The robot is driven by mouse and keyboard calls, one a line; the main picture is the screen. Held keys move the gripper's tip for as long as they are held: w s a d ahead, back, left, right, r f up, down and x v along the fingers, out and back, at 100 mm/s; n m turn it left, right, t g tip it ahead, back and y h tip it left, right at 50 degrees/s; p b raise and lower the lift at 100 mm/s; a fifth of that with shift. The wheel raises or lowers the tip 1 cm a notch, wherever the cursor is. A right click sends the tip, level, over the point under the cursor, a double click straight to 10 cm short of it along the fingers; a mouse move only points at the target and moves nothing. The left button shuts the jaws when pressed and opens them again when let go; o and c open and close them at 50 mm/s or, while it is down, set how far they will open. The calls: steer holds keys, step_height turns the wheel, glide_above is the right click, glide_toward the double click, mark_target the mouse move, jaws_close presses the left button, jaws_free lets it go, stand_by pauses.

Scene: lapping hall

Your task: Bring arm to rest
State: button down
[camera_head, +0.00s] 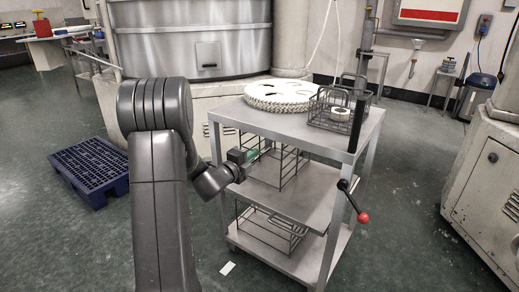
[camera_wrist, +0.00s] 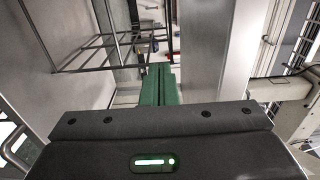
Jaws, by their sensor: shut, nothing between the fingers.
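My arm rises at the left of the head view and bends down to my gripper (camera_head: 253,154), which is at the left side of a steel cart (camera_head: 292,124), just below its top. In the wrist view the green fingers of my gripper (camera_wrist: 160,84) lie together, with nothing seen between them. The cart's steel post and wire rack (camera_wrist: 95,45) show close around the fingers in the wrist view. I cannot tell whether the gripper touches the cart.
The cart top bears a white toothed disc (camera_head: 281,93) and a wire basket (camera_head: 325,110) with a white ring. Wire racks stand on the lower shelves. A lever with a red knob (camera_head: 362,217) juts from the right. A blue pallet (camera_head: 92,168) lies left on open floor.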

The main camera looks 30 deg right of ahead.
steer(key=shift+v, duration=1.95)
